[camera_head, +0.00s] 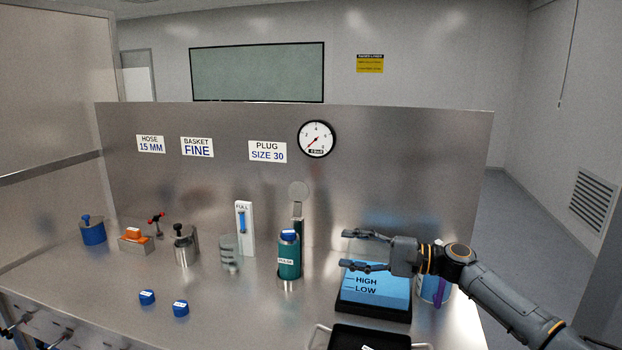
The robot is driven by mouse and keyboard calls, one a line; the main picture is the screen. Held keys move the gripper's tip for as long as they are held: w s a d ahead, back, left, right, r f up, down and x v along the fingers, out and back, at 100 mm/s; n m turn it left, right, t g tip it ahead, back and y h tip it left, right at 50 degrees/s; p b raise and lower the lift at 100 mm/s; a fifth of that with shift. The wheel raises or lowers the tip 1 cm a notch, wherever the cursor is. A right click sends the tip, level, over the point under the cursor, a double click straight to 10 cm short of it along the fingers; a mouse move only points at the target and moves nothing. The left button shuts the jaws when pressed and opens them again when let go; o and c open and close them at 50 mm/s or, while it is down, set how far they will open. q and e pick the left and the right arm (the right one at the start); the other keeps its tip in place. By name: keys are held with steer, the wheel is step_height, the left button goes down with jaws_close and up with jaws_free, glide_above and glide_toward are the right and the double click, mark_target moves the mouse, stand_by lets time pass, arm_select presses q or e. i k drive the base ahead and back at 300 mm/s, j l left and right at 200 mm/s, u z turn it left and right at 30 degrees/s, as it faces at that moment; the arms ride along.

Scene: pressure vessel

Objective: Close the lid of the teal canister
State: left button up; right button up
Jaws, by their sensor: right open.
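My left gripper is not in view.
A blue HIGH/LOW container (375,288) sits below my right gripper, with a black tray (368,338) in front. A FULL gauge block (244,228) stands left of the canister. Two blue plugs (147,297) (181,309) lie front left. The steel back panel (400,170) rises behind.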

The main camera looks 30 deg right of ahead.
mark_target(298, 192)
steer(key=i+l, duration=0.95)
steer(key=l, duration=0.15)
